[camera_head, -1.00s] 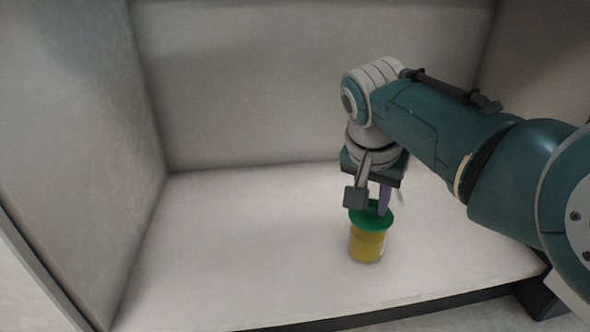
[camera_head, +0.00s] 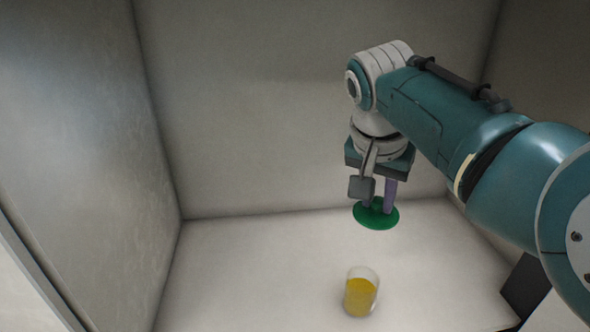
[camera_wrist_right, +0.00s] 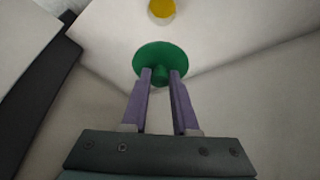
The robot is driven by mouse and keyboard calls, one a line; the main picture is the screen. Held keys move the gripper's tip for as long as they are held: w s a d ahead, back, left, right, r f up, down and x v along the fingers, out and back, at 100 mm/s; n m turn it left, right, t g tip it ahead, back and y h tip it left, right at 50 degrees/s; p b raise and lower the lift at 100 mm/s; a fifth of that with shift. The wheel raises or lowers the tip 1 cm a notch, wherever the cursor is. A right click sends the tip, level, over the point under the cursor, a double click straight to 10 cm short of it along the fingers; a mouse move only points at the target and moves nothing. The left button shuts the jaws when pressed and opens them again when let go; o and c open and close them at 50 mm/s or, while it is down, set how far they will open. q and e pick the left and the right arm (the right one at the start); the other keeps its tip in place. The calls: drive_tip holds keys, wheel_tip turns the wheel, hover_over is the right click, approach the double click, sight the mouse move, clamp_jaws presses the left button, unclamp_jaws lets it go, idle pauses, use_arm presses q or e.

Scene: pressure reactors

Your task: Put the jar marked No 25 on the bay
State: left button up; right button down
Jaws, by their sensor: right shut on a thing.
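The jar (camera_head: 360,297) is clear with yellow contents and stands upright, its top uncovered, on the pale floor of the bay (camera_head: 250,270). No marking can be read on it. My right gripper (camera_head: 377,203) is shut on the knob of the round green lid (camera_head: 376,217) and holds it in the air above and behind the jar, apart from it. In the right wrist view the gripper's purple fingers (camera_wrist_right: 160,75) pinch the knob of the lid (camera_wrist_right: 160,58), and the jar (camera_wrist_right: 161,10) shows beyond it at the top edge. My left gripper is not in view.
The bay has a left wall (camera_head: 90,130) and a back wall (camera_head: 250,110), with another wall at the right. Its floor is bare left of the jar. A dark edge (camera_head: 527,285) shows at the lower right.

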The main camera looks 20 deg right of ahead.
wheel_tip(320, 180, up, 3)
drive_tip(key=shift+p, duration=0.55)
use_arm(q)
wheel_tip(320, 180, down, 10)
drive_tip(key=b, duration=1.1)
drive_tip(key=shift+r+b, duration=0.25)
drive_tip(key=shift+b, duration=0.15)
use_arm(e)
wheel_tip(320, 180, down, 18)
drive_tip(key=n+t+y, duration=0.1)
drive_tip(key=n+y, duration=0.1)
drive_tip(key=n, duration=0.4)
drive_tip(key=shift+s+d, duration=0.2)
drive_tip(key=shift+d, duration=0.05)
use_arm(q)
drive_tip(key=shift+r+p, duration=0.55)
use_arm(e)
drive_tip(key=shift+r, duration=0.1)
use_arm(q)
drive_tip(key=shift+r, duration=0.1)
use_arm(e)
drive_tip(key=shift+f, duration=0.2)
use_arm(q)
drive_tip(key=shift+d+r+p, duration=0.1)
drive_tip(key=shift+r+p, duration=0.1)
drive_tip(key=shift+p, duration=0.1)
